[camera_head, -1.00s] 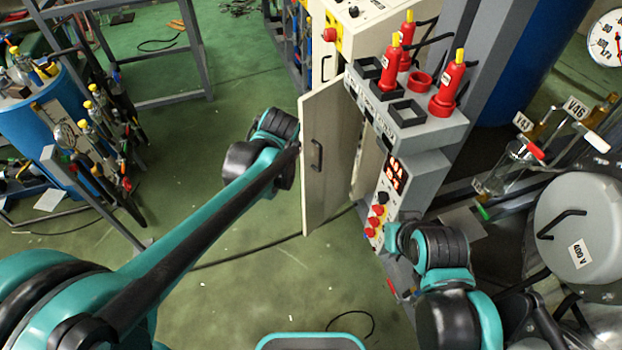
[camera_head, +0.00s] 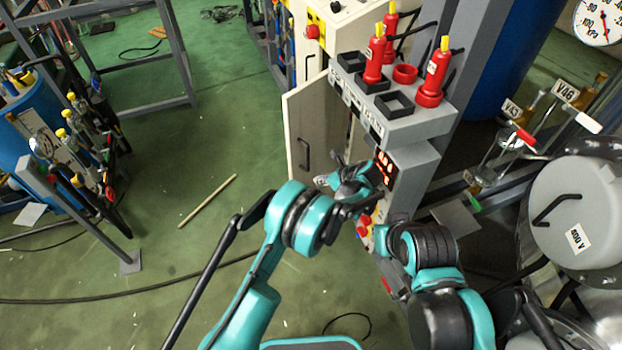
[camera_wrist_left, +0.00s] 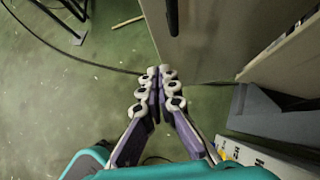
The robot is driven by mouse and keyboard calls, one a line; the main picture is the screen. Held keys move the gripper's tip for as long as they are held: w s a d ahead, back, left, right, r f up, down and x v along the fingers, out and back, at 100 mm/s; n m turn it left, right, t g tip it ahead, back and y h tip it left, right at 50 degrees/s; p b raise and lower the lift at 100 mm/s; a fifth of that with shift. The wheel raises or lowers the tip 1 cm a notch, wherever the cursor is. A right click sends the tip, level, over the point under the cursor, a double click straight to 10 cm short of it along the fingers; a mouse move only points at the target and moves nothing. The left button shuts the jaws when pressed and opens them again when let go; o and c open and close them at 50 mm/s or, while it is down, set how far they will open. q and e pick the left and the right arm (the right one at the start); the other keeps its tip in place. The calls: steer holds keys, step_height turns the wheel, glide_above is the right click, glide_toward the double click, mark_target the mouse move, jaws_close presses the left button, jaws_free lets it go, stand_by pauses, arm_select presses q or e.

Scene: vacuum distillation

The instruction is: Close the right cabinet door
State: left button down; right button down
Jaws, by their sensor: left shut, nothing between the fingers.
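The right cabinet door (camera_head: 303,112) is a pale panel with a dark handle (camera_head: 304,154). It stands ajar, swung out to the left of the cabinet under the grey console. My left gripper (camera_head: 345,180) is shut and empty, in front of the door's lower right part and the cabinet opening. In the left wrist view the closed fingertips (camera_wrist_left: 160,76) overlap the door panel (camera_wrist_left: 215,45) near its lower edge; I cannot tell whether they touch it. My right arm shows at the lower right, but its gripper is not in view.
The grey console (camera_head: 400,115) with red insulators stands above the cabinet. A metal vessel (camera_head: 575,205) and valves are at the right. A wooden stick (camera_head: 207,200) and a black cable (camera_head: 130,298) lie on the green floor. Open floor lies left of the door.

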mark_target(294, 176)
arm_select(q)
steer(key=shift+w+a+f+b, duration=0.8)
steer(key=shift+w+a+f, duration=0.25)
steer(key=shift+w+a, duration=0.2)
steer(key=shift+w+a+f+b, duration=0.75)
steer(key=shift+w+a+f, duration=0.3)
steer(key=shift+w+a, duration=0.2)
steer(key=shift+w+a+f+b, duration=0.8)
steer(key=shift+w+a+f, duration=0.25)
steer(key=shift+w+a, duration=0.15)
steer(key=shift+w, duration=0.1)
